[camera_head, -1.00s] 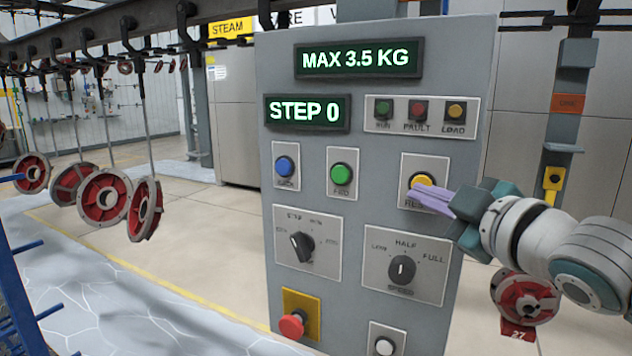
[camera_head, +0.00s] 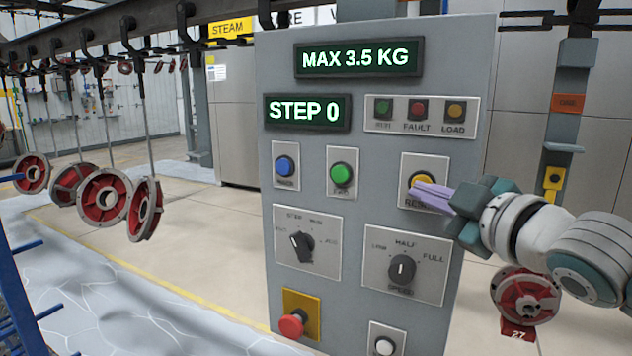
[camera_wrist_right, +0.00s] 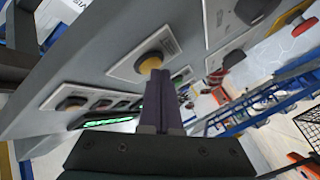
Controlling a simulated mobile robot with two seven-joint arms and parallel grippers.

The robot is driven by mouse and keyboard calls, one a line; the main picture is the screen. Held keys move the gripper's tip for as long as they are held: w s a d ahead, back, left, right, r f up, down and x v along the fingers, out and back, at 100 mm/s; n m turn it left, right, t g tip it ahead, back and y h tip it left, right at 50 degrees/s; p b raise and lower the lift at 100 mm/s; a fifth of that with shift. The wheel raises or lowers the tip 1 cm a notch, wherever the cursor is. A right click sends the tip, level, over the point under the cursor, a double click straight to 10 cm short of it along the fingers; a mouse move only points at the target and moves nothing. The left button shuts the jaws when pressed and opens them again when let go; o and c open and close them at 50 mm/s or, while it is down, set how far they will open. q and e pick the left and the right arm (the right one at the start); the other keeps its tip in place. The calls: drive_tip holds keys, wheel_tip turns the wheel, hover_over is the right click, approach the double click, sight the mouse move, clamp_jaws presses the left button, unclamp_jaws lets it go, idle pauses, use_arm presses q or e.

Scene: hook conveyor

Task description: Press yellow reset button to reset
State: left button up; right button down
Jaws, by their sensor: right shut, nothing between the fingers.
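The yellow reset button (camera_head: 420,181) sits on a pale plate on the right side of the grey control panel (camera_head: 380,210). My right gripper (camera_head: 416,190) is shut and empty, and its purple fingertips lie over the lower part of the button in the head view. In the right wrist view the yellow button (camera_wrist_right: 150,63) is just beyond the tips of the shut fingers (camera_wrist_right: 160,76). The tips appear to touch the button or be very close; I cannot tell which. My left gripper is not in view.
The panel has a blue button (camera_head: 285,166), a green button (camera_head: 342,174), two black knobs, a red emergency button (camera_head: 292,325) and a white button (camera_head: 385,346). Displays read "MAX 3.5 KG" and "STEP 0". Red wheels (camera_head: 104,198) hang from the conveyor at left.

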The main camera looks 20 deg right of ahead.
idle(0.5)
drive_tip(key=shift+s+a+p, duration=0.45)
drive_tip(key=shift+s+a, duration=0.05)
drive_tip(key=shift+a, duration=0.05)
drive_tip(key=shift+a, duration=0.1)
drive_tip(key=s+a+p, duration=0.2)
drive_tip(key=s+a, duration=0.1)
drive_tip(key=shift+s+a, duration=0.1)
drive_tip(key=shift+a, duration=0.2)
idle(0.7)
